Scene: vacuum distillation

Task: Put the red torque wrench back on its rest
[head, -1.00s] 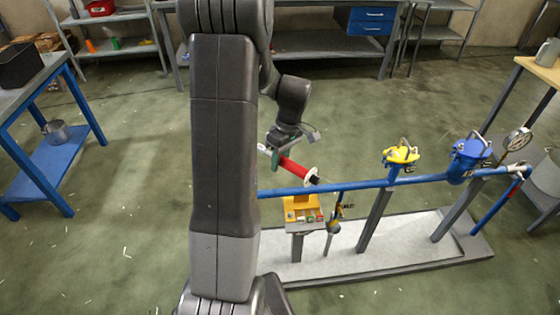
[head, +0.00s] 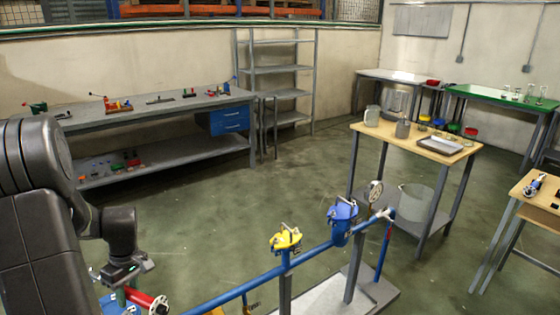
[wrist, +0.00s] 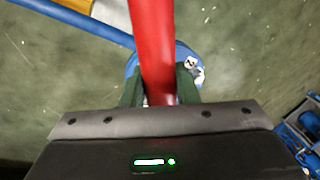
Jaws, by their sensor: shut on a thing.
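The red torque wrench (head: 143,299) is in my gripper (head: 122,287) at the lower left of the head view. In the wrist view its red shaft (wrist: 152,40) runs up and out of the top edge, between the green fingers of my gripper (wrist: 158,88), which are shut on it. A pale round end piece shows on the wrench in the head view. The wrench is held in the air near the left end of the blue pipe (head: 255,283). I cannot make out the rest for certain in the current views.
A yellow valve (head: 286,238) and a blue valve (head: 342,216) stand on the pipe, with a gauge (head: 375,192) beside them. A wooden table (head: 412,143) with jars is behind right. A long grey workbench (head: 150,110) is at the back left. Open floor lies between.

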